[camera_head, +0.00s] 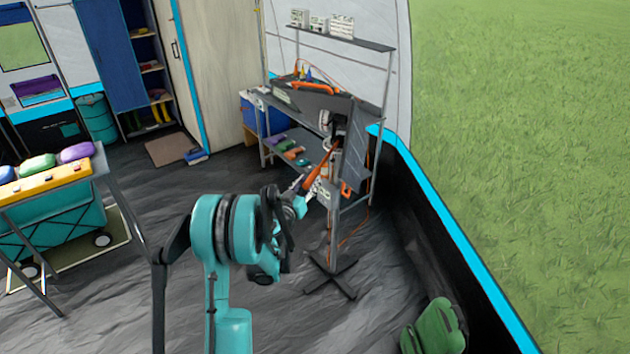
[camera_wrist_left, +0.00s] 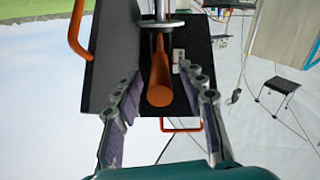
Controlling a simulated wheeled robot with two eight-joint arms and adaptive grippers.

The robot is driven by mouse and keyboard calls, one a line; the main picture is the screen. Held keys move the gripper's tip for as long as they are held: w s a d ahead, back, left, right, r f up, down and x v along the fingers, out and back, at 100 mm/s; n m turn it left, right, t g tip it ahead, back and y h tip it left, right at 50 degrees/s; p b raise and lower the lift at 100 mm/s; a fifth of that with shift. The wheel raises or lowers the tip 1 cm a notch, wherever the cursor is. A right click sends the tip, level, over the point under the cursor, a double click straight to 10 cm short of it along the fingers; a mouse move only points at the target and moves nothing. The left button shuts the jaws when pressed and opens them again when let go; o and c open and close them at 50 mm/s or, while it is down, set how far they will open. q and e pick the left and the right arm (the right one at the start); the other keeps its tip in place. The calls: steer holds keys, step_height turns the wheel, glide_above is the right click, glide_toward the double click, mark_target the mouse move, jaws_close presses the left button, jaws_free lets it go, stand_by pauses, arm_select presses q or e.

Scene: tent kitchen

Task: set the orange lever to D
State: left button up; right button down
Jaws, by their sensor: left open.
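The orange lever (camera_head: 318,168) slants down and left from a dark panel (camera_head: 352,165) on a grey stand. In the left wrist view the orange lever (camera_wrist_left: 160,72) points toward the camera, its rounded end between my fingers. My left gripper (camera_head: 304,188) is at the lever's lower end. In its wrist view the left gripper (camera_wrist_left: 163,92) is open, with a finger on each side of the lever and visible gaps to both. I cannot read any D mark, so the lever's setting is unclear. My right gripper is not in view.
A workbench (camera_head: 285,150) with coloured items stands behind the stand. A shelf (camera_head: 345,38) hangs above it. The stand's crossed foot (camera_head: 330,277) rests on the floor. A green chair-like object (camera_head: 434,328) is at front right. A table (camera_head: 100,165) stands at left. Open floor lies between.

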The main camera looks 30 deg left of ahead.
mark_target(312, 176)
arm_select(q)
steer(key=shift+w+a+b, duration=0.15)
steer(key=shift+w+b, duration=0.05)
steer(key=shift+w, duration=0.75)
steer(key=shift+w+a+b, duration=0.1)
steer(key=shift+w+b, duration=0.05)
steer(key=shift+w, duration=0.8)
jaws_close()
steer(key=shift+a, duration=0.1)
